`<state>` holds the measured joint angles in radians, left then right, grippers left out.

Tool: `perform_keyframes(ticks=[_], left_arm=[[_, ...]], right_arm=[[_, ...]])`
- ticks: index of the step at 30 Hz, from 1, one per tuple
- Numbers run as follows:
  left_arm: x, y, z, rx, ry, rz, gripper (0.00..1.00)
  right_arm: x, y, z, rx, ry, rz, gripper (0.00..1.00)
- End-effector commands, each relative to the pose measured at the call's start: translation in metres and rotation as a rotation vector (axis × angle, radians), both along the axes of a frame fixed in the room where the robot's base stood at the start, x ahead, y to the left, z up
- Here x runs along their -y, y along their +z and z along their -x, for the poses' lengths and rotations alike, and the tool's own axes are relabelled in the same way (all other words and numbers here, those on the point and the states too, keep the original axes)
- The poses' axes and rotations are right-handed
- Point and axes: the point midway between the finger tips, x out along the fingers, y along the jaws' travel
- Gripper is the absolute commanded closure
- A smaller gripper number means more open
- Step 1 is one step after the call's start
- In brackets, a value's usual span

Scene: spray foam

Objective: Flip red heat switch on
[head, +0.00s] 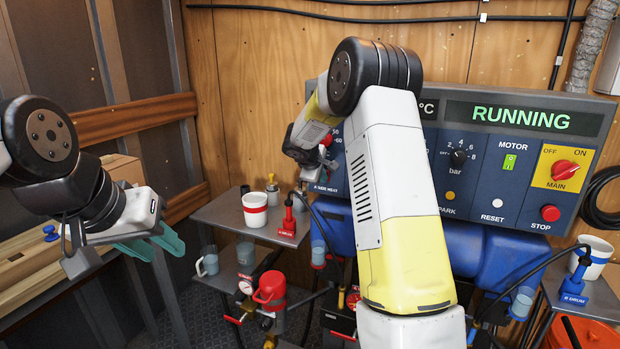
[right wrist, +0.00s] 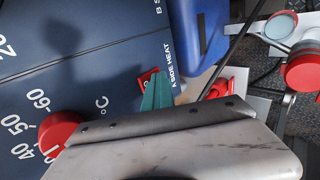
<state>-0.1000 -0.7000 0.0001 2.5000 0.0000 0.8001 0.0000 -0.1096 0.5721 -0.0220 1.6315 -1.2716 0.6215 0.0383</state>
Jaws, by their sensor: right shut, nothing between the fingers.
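The red heat switch (right wrist: 147,76) shows in the right wrist view, beside the "A SIDE HEAT" label on the dark blue control panel (right wrist: 90,65). It is partly covered by my right gripper (right wrist: 158,88), whose teal fingers are shut and empty. The fingertips are over or right beside the switch; I cannot tell whether they touch it. I also cannot tell the switch's position. In the head view my right arm covers part of the panel (head: 480,185), and the switch is not clear there. My left gripper (head: 160,245) is open and empty, away from the panel at the left.
A red dial knob (right wrist: 58,130) is close to my right gripper. The display (head: 522,118) reads RUNNING. A white cup (head: 255,209) stands on the shelf (head: 222,214) left of the panel. Hoses and red fittings (head: 269,288) crowd the space below.

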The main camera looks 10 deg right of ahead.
Motion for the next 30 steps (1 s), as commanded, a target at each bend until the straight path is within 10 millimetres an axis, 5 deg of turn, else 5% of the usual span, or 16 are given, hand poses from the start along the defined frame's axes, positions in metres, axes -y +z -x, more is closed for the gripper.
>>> perform_keyframes(ticks=[30], left_arm=[[0.0,0.0,0.0,0.0,0.0,0.0,0.64]], right_arm=[[0.0,0.016,0.0,0.001,0.0,0.002,1.0]])
